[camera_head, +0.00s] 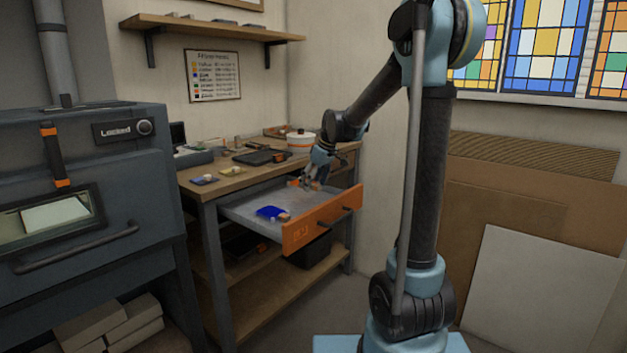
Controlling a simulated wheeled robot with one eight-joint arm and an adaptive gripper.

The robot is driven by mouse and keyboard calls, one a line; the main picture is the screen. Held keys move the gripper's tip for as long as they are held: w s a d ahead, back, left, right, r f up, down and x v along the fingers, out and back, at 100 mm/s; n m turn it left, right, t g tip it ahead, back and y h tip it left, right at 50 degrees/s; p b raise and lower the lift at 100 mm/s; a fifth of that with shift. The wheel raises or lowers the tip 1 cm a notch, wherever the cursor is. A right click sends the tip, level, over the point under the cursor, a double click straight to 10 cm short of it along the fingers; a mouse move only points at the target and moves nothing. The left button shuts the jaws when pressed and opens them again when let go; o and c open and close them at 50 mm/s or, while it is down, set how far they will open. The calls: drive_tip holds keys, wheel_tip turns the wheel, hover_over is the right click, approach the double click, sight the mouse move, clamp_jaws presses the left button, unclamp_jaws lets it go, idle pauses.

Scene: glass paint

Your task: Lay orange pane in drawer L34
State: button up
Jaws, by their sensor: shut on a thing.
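The open drawer (322,219) has an orange front with a dark handle and a label too small to read surely. It is pulled out from under the workbench. My gripper (312,184) is low over the rear right part of the drawer's grey tray (246,211). It is shut on a small orange piece (294,183), which looks like the orange pane and shows at the left of the fingers. I cannot tell whether the piece touches the tray. A blue pane (268,212) lies in the tray's front left, with a small pinkish-orange piece (284,217) beside it.
The workbench (226,187) behind carries a white pot (300,141), a dark tray (262,157) and small colored panes. A grey kiln (85,190) marked Locked stands at left. Boards (540,290) lean on the right wall. A black bin (311,250) sits below the drawer.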

sight(315, 202)
drive_tip(key=shift+d+f, duration=0.15)
drive_tip(key=shift+f, duration=2.4)
drive_tip(key=shift+s, duration=0.1)
drive_tip(key=o, duration=1.1)
drive_tip(key=shift+o, duration=0.2)
drive_tip(key=shift+d+r, duration=0.1)
drive_tip(key=shift+r, duration=3.4)
